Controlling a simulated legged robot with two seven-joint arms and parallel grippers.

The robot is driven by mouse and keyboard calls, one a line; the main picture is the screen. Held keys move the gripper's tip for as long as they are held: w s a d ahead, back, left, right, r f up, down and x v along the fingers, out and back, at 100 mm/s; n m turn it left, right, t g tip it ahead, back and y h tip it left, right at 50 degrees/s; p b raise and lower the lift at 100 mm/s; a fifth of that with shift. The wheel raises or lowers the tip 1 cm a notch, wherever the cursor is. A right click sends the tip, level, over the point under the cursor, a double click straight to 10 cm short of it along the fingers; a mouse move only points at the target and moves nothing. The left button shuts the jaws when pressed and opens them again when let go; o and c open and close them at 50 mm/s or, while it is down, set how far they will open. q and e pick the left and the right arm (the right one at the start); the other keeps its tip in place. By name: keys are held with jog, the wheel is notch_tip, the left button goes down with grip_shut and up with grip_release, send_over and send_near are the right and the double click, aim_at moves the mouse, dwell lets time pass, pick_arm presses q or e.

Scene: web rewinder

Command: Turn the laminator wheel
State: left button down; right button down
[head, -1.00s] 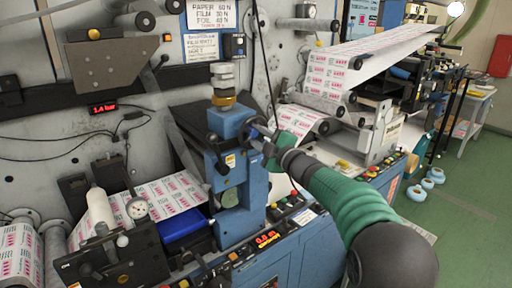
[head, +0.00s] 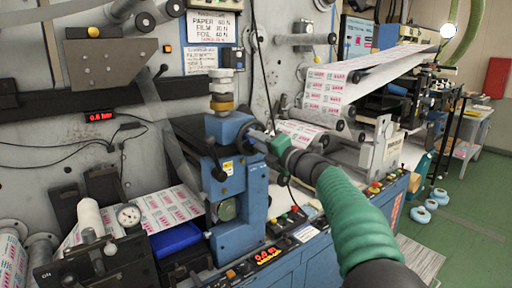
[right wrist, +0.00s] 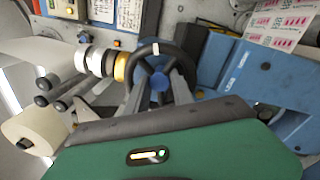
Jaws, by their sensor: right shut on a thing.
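The laminator wheel (head: 256,139) is a dark handwheel on the side of the blue laminator frame (head: 228,135). In the right wrist view the wheel (right wrist: 141,62) shows a black rim with a white mark and a blue hub. My right gripper (head: 270,143) reaches it from the right, its green arm crossing the lower right of the head view. In the right wrist view the fingers (right wrist: 165,88) are shut on the wheel, over its lower right part. The exact contact is partly hidden. My left gripper is not in view.
A control panel with buttons (head: 290,215) runs along the front edge. Printed web (head: 335,85) spans the upper right.

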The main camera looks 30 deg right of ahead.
jog(key=shift+w+f+n, duration=0.1)
jog(key=shift+f+n, duration=0.35)
jog(key=shift+n, duration=0.15)
jog(key=c, duration=1.4)
grip_release()
jog(key=shift+r, duration=0.15)
jog(key=shift+s+d+b, duration=0.1)
jog(key=shift+s+b, duration=0.35)
jog(key=shift+s, duration=0.1)
jog(key=s, duration=0.5)
jog(key=s+d+b, duration=0.1)
jog(key=s, duration=0.4)
jog(key=s+d+f, duration=0.1)
jog(key=s, duration=0.4)
jog(key=shift+s+f+b, duration=0.1)
jog(key=shift+s+b, duration=0.25)
jog(key=shift+b, duration=0.05)
jog(key=shift+w, duration=0.15)
